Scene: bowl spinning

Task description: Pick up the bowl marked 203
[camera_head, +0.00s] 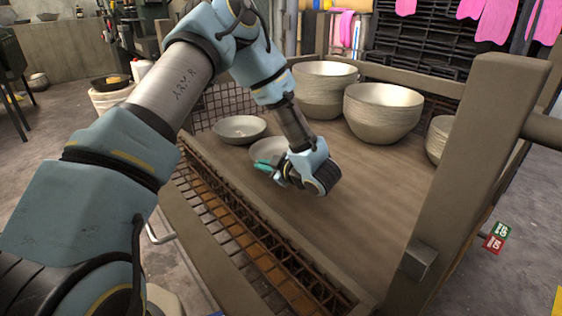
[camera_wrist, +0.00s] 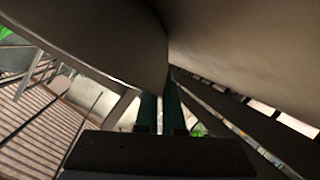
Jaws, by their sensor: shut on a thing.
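A small shallow grey bowl (camera_head: 267,149) is on the wooden tabletop, its near side partly hidden by my gripper (camera_head: 270,164). My gripper's teal fingers are shut on the bowl's rim at its near side. In the wrist view, the two teal fingers (camera_wrist: 159,108) reach up to a large, close curved grey-brown surface, the bowl (camera_wrist: 90,35). A second shallow bowl (camera_head: 240,128) sits just behind and to the left, apart from the held one. No 203 mark is readable on either bowl. I cannot tell whether the held bowl is lifted off the table.
Large deep bowls, some stacked, stand at the back (camera_head: 385,112) and at the right edge (camera_head: 438,140). A thick wooden post (camera_head: 480,160) rises at the front right. A rusty metal grate (camera_head: 250,225) runs along the table's left side. The table's front middle is clear.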

